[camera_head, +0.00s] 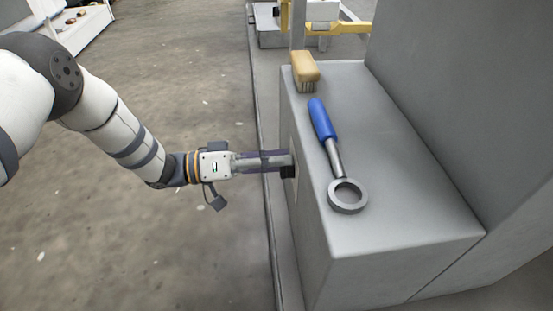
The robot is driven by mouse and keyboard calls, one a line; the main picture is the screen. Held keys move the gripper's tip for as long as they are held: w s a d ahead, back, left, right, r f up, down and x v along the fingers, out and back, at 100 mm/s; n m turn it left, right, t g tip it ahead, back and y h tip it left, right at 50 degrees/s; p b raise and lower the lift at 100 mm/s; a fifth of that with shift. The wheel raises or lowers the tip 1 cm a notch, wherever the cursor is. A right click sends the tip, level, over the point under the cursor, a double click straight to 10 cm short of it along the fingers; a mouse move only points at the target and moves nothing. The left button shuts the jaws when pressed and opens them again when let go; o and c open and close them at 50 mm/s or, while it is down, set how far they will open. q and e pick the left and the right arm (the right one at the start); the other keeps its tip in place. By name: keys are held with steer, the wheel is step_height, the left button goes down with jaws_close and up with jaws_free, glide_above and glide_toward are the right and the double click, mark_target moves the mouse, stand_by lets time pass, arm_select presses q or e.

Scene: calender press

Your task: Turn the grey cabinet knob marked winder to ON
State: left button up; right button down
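The grey cabinet (410,215) stands at the right, and its left side face is seen at a steep angle. My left gripper (287,163) reaches level from the left, with its fingertips at that side face. A small dark piece shows at the fingertips, against the face; I cannot tell whether it is the winder knob or part of the gripper. The knob, its marking and its setting cannot be made out. The fingers are seen edge-on, so their opening is unclear. My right gripper is out of view.
On the cabinet top lie a ring-ended tool with a blue handle (322,119) and a wooden wire brush (305,69). A yellow frame (336,28) stands behind. A grey upright wall (470,80) rises at the right. The floor at the left (120,240) is clear.

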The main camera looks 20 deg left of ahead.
arm_select(q)
steer(key=c, duration=0.3)
steer(key=shift+s+m, duration=0.1)
steer(key=shift+m, duration=0.2)
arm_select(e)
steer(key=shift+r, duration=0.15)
arm_select(q)
steer(key=shift+s+d+m+p, duration=0.15)
steer(key=shift+s+m+p, duration=0.2)
steer(key=shift+m+p, duration=1.8)
steer(key=shift+s+d+m+p, duration=0.25)
steer(key=shift+m+p, duration=0.4)
steer(key=shift+m, duration=3)
steer(key=shift+s+d+m+p, duration=0.1)
steer(key=shift+s+m+p, duration=0.3)
steer(key=shift+m+p, duration=1.75)
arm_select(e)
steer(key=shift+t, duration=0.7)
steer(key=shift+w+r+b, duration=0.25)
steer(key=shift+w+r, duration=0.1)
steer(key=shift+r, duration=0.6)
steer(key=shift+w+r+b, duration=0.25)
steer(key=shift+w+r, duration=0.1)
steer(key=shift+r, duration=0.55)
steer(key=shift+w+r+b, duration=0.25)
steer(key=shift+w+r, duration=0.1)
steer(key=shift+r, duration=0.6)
arm_select(q)
steer(key=shift+f+m, duration=0.1)
steer(key=shift+m, duration=0.75)
